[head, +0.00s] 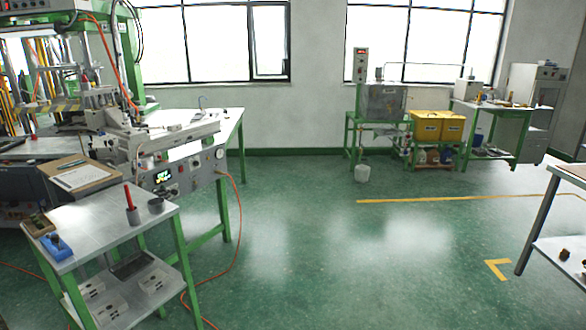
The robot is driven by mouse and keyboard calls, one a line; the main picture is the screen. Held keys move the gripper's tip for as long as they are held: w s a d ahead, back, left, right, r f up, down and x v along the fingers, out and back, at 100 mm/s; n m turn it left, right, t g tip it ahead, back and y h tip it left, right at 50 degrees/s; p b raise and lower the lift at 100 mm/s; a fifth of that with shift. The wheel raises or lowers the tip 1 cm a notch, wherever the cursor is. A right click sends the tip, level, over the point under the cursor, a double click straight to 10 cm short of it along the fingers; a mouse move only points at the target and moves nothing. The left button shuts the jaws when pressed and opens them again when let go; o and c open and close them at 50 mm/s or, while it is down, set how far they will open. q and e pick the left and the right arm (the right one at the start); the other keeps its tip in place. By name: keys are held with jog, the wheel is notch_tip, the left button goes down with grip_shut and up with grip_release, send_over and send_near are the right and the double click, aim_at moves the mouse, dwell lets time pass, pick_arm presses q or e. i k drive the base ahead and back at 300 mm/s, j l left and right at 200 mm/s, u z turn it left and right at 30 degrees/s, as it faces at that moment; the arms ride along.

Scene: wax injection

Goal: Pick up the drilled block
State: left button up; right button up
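No drilled block can be made out for certain at this distance. On the small green-legged bench (102,226) at the lower left lie a small olive-brown block (38,224) and a blue block-like item (56,246), side by side near the left edge. Any holes in them are too small to tell. Pale grey box-like pieces with dark marks (152,279) sit on its lower shelf. Neither of my grippers is in view.
A red stick in a dark cup (132,215) and a small dark bowl (156,205) stand on the bench. Behind it is a press machine with a control panel (165,177). An orange hose (240,230) trails on the floor. The middle green floor (370,250) is clear.

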aim_at(171, 127)
jog(key=i+l, duration=0.1)
jog(key=i, duration=1.3)
jog(key=i+u, duration=0.15)
jog(key=i, duration=0.55)
jog(key=i+l+u, duration=0.1)
jog(key=i, duration=0.6)
jog(key=i+u, duration=0.45)
jog(key=i, duration=0.15)
jog(key=i+l+u, duration=0.15)
jog(key=i+u, duration=0.25)
jog(key=i, duration=0.2)
